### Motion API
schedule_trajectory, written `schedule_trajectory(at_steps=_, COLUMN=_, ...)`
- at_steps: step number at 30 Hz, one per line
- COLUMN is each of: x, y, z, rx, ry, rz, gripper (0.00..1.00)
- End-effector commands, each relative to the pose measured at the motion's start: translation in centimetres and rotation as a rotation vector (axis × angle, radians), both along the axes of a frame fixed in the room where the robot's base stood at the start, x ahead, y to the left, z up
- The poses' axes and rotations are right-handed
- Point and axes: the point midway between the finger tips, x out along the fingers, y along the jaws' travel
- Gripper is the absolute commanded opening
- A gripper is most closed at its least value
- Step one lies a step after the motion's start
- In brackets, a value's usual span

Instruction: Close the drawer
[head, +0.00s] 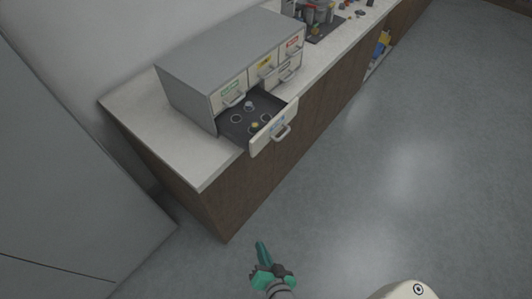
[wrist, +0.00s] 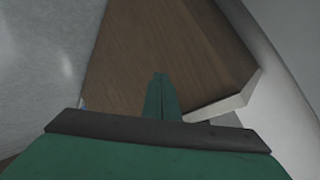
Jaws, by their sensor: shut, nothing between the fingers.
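The open drawer (head: 273,129) sticks out from the lower left of a grey drawer cabinet (head: 225,55) on the counter. Its white front has a handle (head: 282,132) and a label, and its dark inside holds several small round items. My gripper (head: 261,246) is below and in front of the drawer, over the floor, well apart from it. In the wrist view my green gripper fingers (wrist: 161,92) are together with nothing between them. The drawer is not clearly seen in the wrist view.
The white countertop (head: 160,137) has a near corner (head: 200,188) above brown wooden cabinet fronts (head: 262,190). Other closed drawers with coloured labels sit beside and above the open one. Equipment (head: 318,14) stands at the far end. Grey floor (head: 400,150) to the right is clear.

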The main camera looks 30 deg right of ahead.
Motion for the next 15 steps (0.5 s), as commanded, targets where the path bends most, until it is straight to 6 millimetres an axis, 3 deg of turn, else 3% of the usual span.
schedule_trajectory(at_steps=4, x=3.8, y=-3.2, z=-0.8, rx=0.221, ry=-0.023, rz=-0.066, gripper=0.0)
schedule_trajectory(at_steps=8, x=6.7, y=-5.7, z=0.1, rx=0.41, ry=-0.068, rz=-0.08, gripper=0.0)
schedule_trajectory(at_steps=11, x=8.7, y=-8.0, z=2.0, rx=0.541, ry=-0.118, rz=-0.066, gripper=0.0)
schedule_trajectory(at_steps=15, x=10.6, y=-11.4, z=6.2, rx=0.698, ry=-0.208, rz=-0.006, gripper=0.0)
